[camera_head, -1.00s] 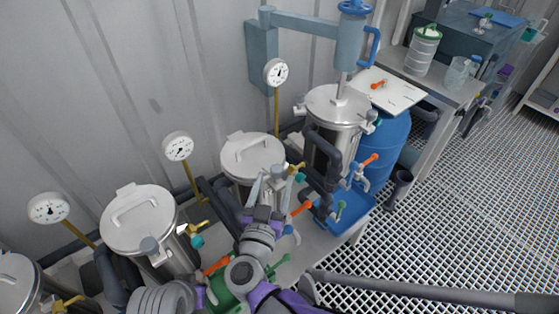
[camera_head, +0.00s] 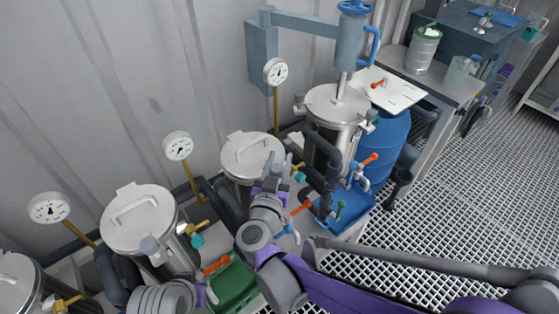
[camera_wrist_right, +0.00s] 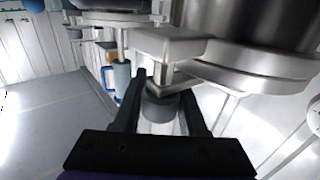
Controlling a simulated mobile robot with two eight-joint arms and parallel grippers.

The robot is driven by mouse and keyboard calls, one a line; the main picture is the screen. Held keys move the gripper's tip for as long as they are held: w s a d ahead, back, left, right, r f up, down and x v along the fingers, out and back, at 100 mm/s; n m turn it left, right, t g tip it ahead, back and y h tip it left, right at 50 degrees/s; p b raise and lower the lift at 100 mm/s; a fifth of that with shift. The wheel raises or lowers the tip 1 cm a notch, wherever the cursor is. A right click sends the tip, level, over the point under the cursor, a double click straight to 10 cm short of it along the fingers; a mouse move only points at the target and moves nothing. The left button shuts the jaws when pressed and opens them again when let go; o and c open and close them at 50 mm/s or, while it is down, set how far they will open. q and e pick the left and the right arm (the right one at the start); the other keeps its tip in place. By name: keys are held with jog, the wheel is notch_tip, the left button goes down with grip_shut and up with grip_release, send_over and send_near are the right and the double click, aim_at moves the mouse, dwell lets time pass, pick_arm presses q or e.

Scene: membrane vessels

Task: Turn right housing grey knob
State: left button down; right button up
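The right housing (camera_head: 240,158) is a steel vessel with a round lid and a handle, in the middle of the head view. My right gripper (camera_head: 274,170) is at its front right rim, covering the knob there. In the right wrist view, the grey knob (camera_wrist_right: 158,106) hangs below a steel clamp at the lid rim. The two dark fingers of my right gripper (camera_wrist_right: 161,90) stand on either side of it, with a narrow gap showing. My left arm shows at the bottom left of the head view; its fingers are not clear.
A similar housing (camera_head: 138,222) with its own grey knob stands to the left. A steel stirred vessel (camera_head: 337,108) and dark pipes stand close on the right. Pressure gauges (camera_head: 178,146) stand behind. A green tray (camera_head: 232,285) lies in front. Grating floor is free at right.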

grip_shut()
jog(key=shift+h, duration=0.3)
jog(key=shift+m+h, duration=0.5)
jog(key=shift+d+m+g+h, duration=0.25)
jog(key=shift+m+g+h, duration=0.05)
jog(key=shift+g+h, duration=0.1)
jog(key=o, duration=0.6)
grip_release()
jog(key=shift+o, duration=0.2)
jog(key=shift+s+a, duration=0.1)
jog(key=shift+s, duration=0.05)
